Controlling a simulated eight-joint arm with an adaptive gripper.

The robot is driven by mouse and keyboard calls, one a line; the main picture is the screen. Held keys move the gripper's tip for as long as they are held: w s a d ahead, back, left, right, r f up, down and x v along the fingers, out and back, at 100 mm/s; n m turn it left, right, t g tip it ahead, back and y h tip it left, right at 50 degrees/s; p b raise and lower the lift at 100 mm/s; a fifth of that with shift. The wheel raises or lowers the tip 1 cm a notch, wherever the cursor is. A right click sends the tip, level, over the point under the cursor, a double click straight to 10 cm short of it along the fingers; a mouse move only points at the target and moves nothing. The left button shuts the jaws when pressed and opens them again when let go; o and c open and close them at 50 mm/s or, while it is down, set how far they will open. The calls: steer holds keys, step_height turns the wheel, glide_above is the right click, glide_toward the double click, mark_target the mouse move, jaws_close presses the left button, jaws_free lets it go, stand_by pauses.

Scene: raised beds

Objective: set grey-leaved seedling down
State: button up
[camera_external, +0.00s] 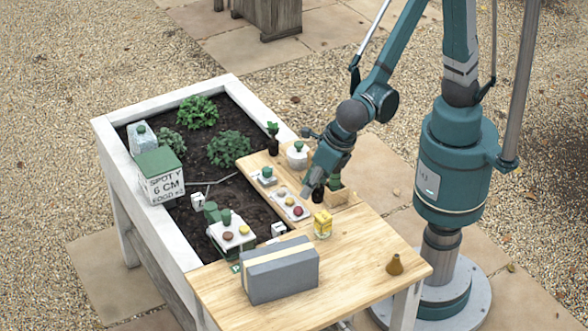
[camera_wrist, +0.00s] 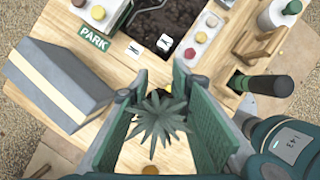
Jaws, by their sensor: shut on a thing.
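The grey-leaved seedling (camera_wrist: 158,118) shows in the wrist view as a spiky rosette between the two green fingers of my gripper (camera_wrist: 160,85). The fingers are shut on it, and its leaves hide whatever pot or base is below. In the external view my gripper (camera_external: 312,190) hangs over the right side of the wooden boards, near a small wooden box. I cannot clearly make out the seedling in that view, nor how high it is above the wood.
A grey block with a cream band (camera_external: 280,272), a yellow tin (camera_external: 323,225) and a brown bell-shaped thing (camera_external: 394,264) stand on the wooden top. A white tray (camera_external: 278,198) holds coloured rounds. A white lidded box (camera_external: 162,186) stands on the bed's left rim.

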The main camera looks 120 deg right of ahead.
steer(key=s+a+n+t, duration=0.1)
steer(key=s+a+n, duration=0.1)
steer(key=a, duration=1.5)
steer(key=shift+y, duration=0.3)
steer(key=shift+s+a+f, duration=0.1)
steer(key=shift+a+f, duration=0.05)
steer(key=shift+f, duration=1.15)
steer(key=shift+s+a+f, duration=0.1)
steer(key=shift+a+f, duration=0.05)
steer(key=shift+f, duration=1.15)
steer(key=shift+f+b, duration=0.55)
steer(key=shift+f, duration=2.55)
steer(key=shift+f+b, duration=0.4)
steer(key=shift+f, duration=1.45)
steer(key=shift+f, duration=0.15)
